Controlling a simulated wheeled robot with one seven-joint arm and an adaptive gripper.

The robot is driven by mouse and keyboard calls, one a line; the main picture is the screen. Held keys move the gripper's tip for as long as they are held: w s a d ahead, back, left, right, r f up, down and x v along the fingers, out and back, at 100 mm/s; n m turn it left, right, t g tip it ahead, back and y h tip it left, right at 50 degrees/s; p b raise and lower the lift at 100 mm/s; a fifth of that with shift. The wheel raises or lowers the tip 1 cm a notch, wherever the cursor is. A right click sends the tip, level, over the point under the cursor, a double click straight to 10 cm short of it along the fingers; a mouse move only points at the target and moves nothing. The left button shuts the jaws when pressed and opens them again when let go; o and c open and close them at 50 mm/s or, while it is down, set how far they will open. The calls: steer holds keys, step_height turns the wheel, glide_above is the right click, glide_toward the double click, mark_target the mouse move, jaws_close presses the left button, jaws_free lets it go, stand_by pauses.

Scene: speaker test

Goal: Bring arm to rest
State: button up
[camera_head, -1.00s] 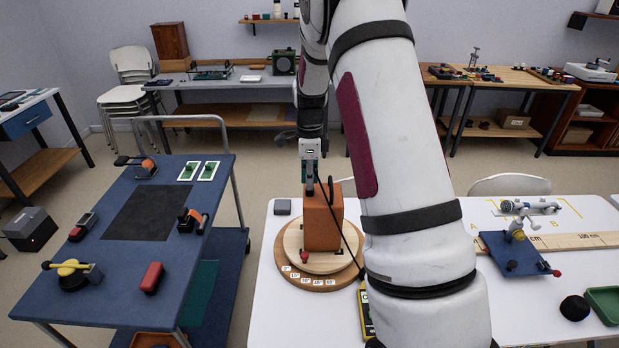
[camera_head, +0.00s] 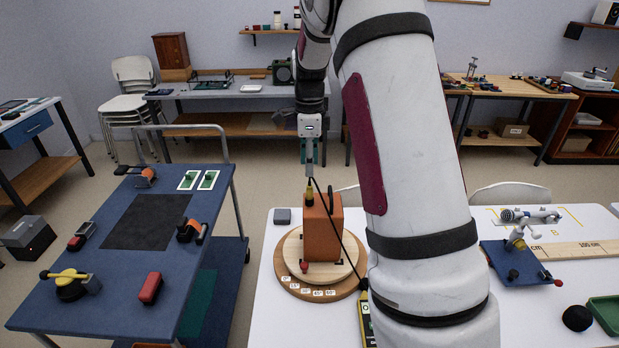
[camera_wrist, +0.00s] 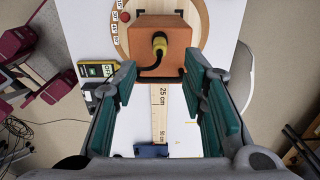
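My gripper (camera_head: 310,152) hangs pointing down above the orange speaker box (camera_head: 322,238), with a gap between them. In the wrist view my gripper (camera_wrist: 160,66) is open, its two green-padded fingers wide apart and empty. A yellow plug (camera_head: 310,191) stands in the box's top; it also shows in the wrist view (camera_wrist: 159,43). A black cable (camera_head: 335,228) runs from the plug area down toward a yellow-edged meter (camera_head: 365,315). The box stands on a round wooden turntable (camera_head: 290,262) with angle labels. My forearm hides part of the white table.
The white table (camera_head: 290,325) also holds a small grey block (camera_head: 282,216), a long wooden ruler (camera_head: 580,250), a blue stand with a microphone (camera_head: 525,262) and a green tray (camera_head: 606,312). A blue cart (camera_head: 120,310) with several tools stands at left.

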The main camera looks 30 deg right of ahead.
steer(key=s+a+r+n+t, duration=0.3)
steer(key=s+a+r+n, duration=0.95)
steer(key=r, duration=0.35)
steer(key=s+a+n+t, duration=0.1)
steer(key=s+a+n, duration=0.2)
steer(key=s+n, duration=0.3)
steer(key=s+a+n+t, duration=0.1)
steer(key=s+a+n, duration=0.3)
steer(key=s, duration=0.5)
steer(key=shift+s+a+f+n+t, duration=0.3)
steer(key=shift+f+n, duration=0.15)
steer(key=shift+n, duration=0.7)
steer(key=shift+d, duration=0.15)
